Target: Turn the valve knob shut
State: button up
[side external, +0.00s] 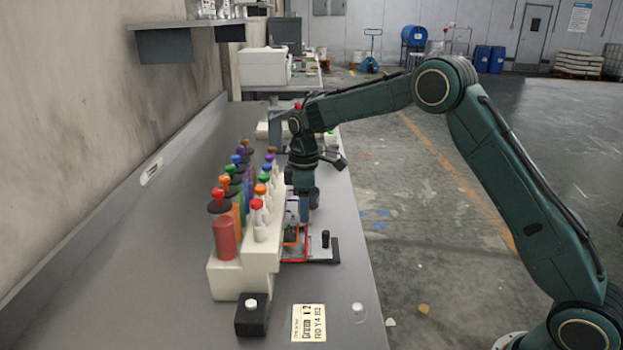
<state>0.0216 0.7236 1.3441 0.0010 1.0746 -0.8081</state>
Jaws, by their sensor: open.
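My gripper (303,212) points down over the bench beside the right side of a stepped white rack (262,272). Its jaws are open, and I cannot make out anything held between them. Just below it are a small orange-topped part (291,235) and a red-edged plate, partly hidden. To the right of these a small black upright knob (325,239) stands on a flat base; my gripper is apart from it. Coloured knob-like caps, such as a red one (219,194), top the bottles in the rack. I cannot tell which piece is the valve knob.
A black block (251,318) with a white top and a printed card (308,323) lie at the front of the bench (150,270). A small clear round item (358,308) is near its right edge. The wall borders the left; the bench's left half is clear.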

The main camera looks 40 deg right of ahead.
jog(key=c, duration=1)
jog(key=shift+m, duration=0.4)
jog(key=m, duration=0.3)
jog(key=shift+m, duration=0.3)
jog(key=m, duration=0.4)
jog(key=shift+r+m, duration=0.1)
jog(key=shift+m, duration=0.2)
jog(key=m, duration=0.9)
jog(key=shift+w, duration=0.1)
